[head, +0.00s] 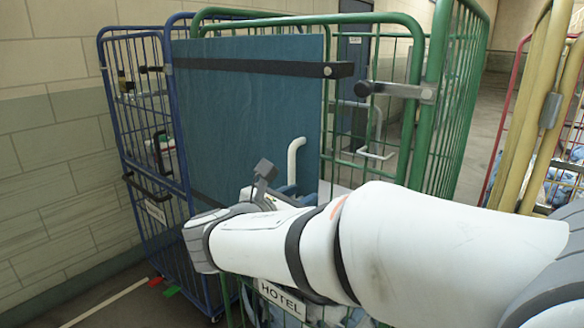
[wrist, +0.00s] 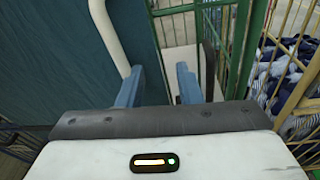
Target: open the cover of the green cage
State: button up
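The green cage (head: 435,95) stands in the middle of the head view. Its teal cover (head: 245,120) is a flat panel on the left part of the front, with a black bar (head: 260,68) across its top. A white curved handle (head: 293,158) sits at the cover's right edge; it also shows in the wrist view (wrist: 105,32). My gripper (wrist: 160,70) is open, its blue fingers apart with nothing visible between them. The handle lies left of the left finger, and contact cannot be told. In the head view, my arm partly hides the gripper (head: 285,190).
A metal latch with a black knob (head: 363,88) is on the green cage's right post. A blue cage (head: 150,150) stands left, near a tiled wall. A yellow cage (head: 530,110) stands right, with blue and white cloth (wrist: 290,80) inside. A HOTEL sign (head: 282,297) hangs low.

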aim_at(290, 169)
jog(key=a+r+n+t+y, duration=0.1)
jog(key=a+r+n+t, duration=0.15)
jog(key=a, duration=0.25)
jog(key=p+x, duration=0.1)
jog(key=x, duration=0.7)
jog(key=shift+w+d+r, duration=0.1)
jog(key=shift+d, duration=0.05)
grip_shut()
